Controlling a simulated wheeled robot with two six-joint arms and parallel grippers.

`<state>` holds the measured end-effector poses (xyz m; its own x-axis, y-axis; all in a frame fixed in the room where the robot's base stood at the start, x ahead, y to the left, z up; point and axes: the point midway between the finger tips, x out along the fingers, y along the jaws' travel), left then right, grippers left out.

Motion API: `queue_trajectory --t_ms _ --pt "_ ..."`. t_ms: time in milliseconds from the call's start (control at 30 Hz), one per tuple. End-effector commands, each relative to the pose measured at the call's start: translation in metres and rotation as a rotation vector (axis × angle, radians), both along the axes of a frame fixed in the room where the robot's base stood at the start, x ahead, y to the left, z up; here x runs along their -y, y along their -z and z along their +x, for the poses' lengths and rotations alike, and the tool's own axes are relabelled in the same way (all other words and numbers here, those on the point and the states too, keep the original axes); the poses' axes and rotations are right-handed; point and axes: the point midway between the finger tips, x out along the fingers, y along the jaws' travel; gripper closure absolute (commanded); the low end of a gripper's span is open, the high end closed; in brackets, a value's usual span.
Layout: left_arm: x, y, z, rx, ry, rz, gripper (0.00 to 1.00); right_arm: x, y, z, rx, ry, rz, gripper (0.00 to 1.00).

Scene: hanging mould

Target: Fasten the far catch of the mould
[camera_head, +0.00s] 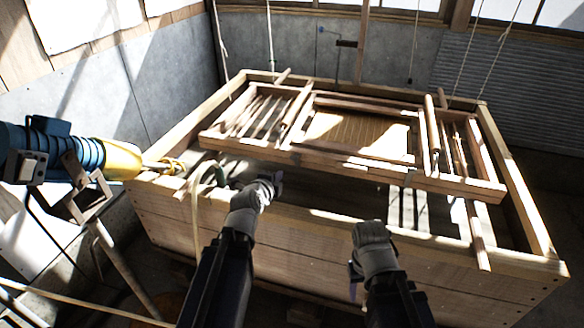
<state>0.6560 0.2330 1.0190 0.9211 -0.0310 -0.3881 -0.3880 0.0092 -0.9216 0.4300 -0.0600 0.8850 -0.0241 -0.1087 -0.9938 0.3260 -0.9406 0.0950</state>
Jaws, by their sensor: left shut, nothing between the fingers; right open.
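The mould (330,158) is a wooden frame with a tan screen (360,132) in its middle, lying across the wooden vat (290,241). Sunlight falls on part of the screen. I cannot make out the far catch or its state at this size. My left gripper (277,182) is shut and empty, just in front of the mould's near rail and over the vat opening. My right gripper (355,280) is open, lower down, in front of the vat's near wall and apart from the mould. Its fingers are partly hidden behind its wrist.
Slatted wooden racks (262,112) flank the screen. Cords (270,40) hang from above. At left, a blue ribbed hose with a yellow end (120,158) reaches the vat's corner. A thin pole (85,307) crosses the lower left. Grey walls (170,85) stand behind.

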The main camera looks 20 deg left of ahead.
Motion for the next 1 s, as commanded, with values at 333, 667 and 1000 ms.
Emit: queue_trajectory --t_ms 333,667,1000 --pt "0.002 0.027 0.058 0.0 0.003 0.004 1.0 0.0 0.027 0.0 0.0 0.0 0.0 0.47" --pt "0.004 0.041 0.111 0.0 0.002 0.002 1.0 0.0 0.041 0.0 0.0 0.0 0.0 0.47" --pt "0.005 0.043 0.13 -0.001 0.002 0.005 1.0 0.0 0.042 0.0 0.0 0.0 0.0 0.47"
